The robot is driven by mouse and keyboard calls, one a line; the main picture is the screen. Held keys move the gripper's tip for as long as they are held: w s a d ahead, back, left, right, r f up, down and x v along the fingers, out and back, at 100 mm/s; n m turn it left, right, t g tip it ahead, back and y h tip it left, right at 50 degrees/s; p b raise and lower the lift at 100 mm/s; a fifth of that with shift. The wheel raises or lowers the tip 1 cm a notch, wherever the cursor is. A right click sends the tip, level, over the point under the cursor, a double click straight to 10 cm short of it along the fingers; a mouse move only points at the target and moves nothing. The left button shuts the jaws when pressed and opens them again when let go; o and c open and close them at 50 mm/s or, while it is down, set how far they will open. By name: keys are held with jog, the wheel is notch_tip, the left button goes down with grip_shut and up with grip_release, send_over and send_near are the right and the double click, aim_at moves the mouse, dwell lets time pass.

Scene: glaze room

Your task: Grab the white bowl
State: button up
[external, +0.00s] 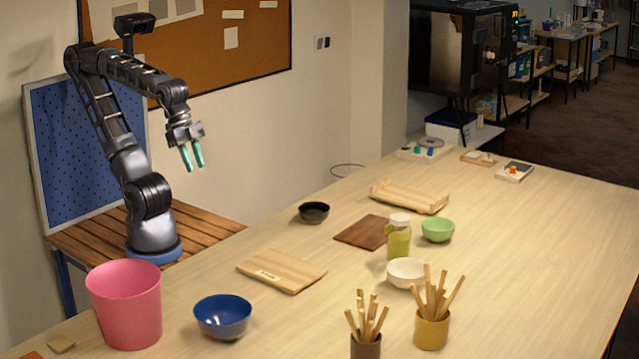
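The white bowl (407,273) stands upright on the light wooden table, right of the middle of the external view. A glass jar with green contents (399,242) stands just behind it, and a yellow cup of wooden sticks (432,328) stands in front of it to the right. My gripper (193,157) is high up at the upper left, far from the bowl and above the table's level. Its two green fingers point down and are apart, with nothing between them.
A pink bucket (126,305), a blue bowl (223,317), a light board (281,270), a dark board (374,232), a black bowl (314,212), a green bowl (438,230), a wooden tray (409,197) and a brown stick cup (366,346) share the table (540,260). The table's right side is clear.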

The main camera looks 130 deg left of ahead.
jog(key=w+a+r+n, duration=0.1)
jog(key=w+r+n, duration=0.1)
jog(key=w, duration=0.5)
jog(key=w+a+r+n, duration=0.1)
jog(key=w+a+r, duration=0.1)
jog(key=w, duration=0.5)
jog(key=n+g+h, duration=0.1)
jog(key=n+g, duration=0.1)
jog(key=n, duration=0.7)
send_over(397, 262)
jog(key=s+a, duration=0.1)
jog(key=s, duration=0.2)
jog(key=s+a+f+x, duration=0.1)
jog(key=s+x, duration=0.1)
jog(key=x, duration=0.7)
jog(key=s+a+x, duration=0.1)
jog(key=s+x, duration=0.1)
jog(key=x, duration=1.8)
jog(key=shift+w+d+f, duration=0.15)
jog(key=shift+w, duration=0.05)
grip_shut()
